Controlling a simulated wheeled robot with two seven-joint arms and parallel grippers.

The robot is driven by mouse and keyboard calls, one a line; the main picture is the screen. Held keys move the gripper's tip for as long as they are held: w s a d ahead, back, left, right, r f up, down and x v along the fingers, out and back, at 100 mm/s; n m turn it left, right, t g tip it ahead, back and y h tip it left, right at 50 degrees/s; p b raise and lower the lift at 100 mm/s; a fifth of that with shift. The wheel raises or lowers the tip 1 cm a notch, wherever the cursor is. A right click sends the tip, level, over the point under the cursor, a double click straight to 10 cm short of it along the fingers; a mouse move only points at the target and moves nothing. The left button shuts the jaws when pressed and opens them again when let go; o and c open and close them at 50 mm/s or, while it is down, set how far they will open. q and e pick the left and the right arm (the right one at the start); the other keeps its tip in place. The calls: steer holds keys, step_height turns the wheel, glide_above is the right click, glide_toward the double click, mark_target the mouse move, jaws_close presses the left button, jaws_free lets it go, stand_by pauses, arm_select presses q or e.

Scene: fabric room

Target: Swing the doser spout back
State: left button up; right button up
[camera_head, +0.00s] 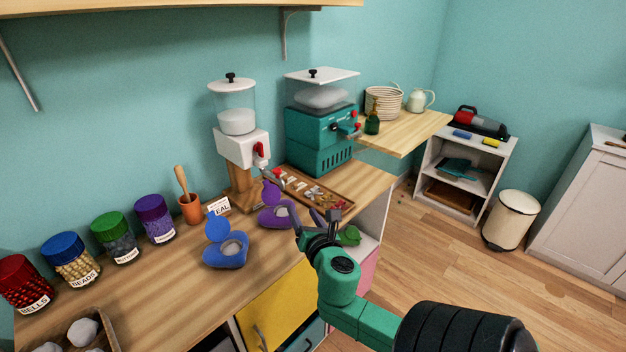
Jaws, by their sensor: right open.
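A white doser (242,147) with a clear hopper and a red lever (261,150) stands on a wooden post at the back of the counter. A small grey spout-like part (271,174) shows below its lever; its exact angle is too small to tell. A teal machine (320,138) with red knobs and a clear-sided hopper stands to its right. My right gripper (318,220) is open above the counter's front edge, right of the purple heart-shaped container and apart from the doser. My left gripper is out of view.
Blue (226,250) and purple (278,215) heart-shaped containers with raised lids sit on the counter. A green one (349,236) is partly hidden behind my gripper. A wooden tray (335,196) of small parts lies behind. Several lidded jars (115,240) line the left.

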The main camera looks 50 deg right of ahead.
steer(key=s+f+m+g, duration=0.2)
steer(key=f+m, duration=0.4)
steer(key=s+a+f+m+g+y, duration=0.1)
steer(key=s+f+m+g, duration=0.1)
steer(key=f+m, duration=0.3)
step_height(320, 180, down, 2)
steer(key=shift+f+m+g+y, duration=0.1)
steer(key=shift+m+g+y, duration=0.25)
steer(key=shift+g, duration=0.35)
steer(key=shift+a, duration=0.1)
